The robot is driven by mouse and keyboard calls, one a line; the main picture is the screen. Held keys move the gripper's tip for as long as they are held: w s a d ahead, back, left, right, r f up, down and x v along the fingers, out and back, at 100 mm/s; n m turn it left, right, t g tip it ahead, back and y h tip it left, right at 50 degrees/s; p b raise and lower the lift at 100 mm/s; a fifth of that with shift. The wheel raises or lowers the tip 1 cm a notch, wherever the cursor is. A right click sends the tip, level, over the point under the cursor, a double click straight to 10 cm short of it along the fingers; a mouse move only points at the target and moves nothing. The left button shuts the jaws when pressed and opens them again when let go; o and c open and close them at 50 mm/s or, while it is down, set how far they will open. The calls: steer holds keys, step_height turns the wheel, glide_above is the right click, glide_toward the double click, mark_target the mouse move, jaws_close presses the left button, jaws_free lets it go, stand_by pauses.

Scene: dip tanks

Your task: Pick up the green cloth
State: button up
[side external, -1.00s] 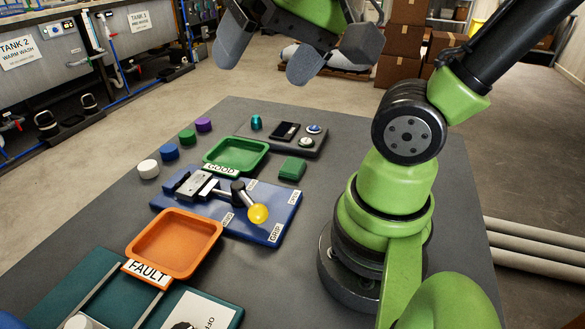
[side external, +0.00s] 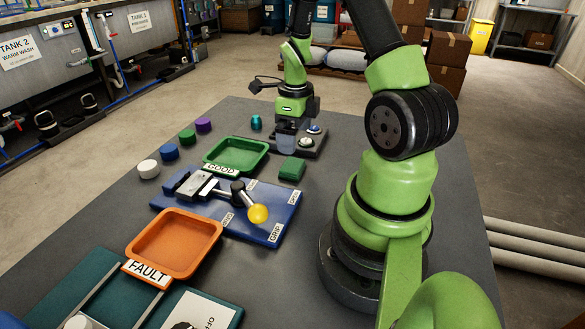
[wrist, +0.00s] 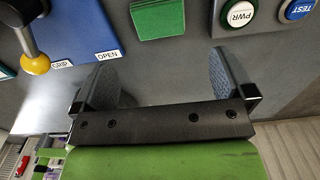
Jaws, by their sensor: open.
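The green cloth (side external: 292,169) is a small folded block lying flat on the grey table, right of the green GOOD tray (side external: 238,171). It also shows in the wrist view (wrist: 158,18) at the top, just beyond my fingertips. My gripper (side external: 286,148) points down beside the panel with buttons, behind the cloth in the side view. In the wrist view my gripper (wrist: 162,65) has its two fingers wide apart with nothing between them. The cloth is apart from both fingers.
A panel with PWR (wrist: 238,14) and TEST (wrist: 297,9) buttons is close by on the right of the wrist view. A blue board with a yellow-knobbed lever (side external: 258,214) and an orange FAULT tray (side external: 175,245) lie nearer the camera. A teal piece (side external: 256,122) stands behind.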

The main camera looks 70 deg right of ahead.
mark_target(292, 165)
steer(key=f, duration=0.8)
steer(key=shift+w+f, duration=0.3)
steer(key=shift+w, duration=0.05)
steer(key=shift+c, duration=0.2)
steer(key=c, duration=0.9)
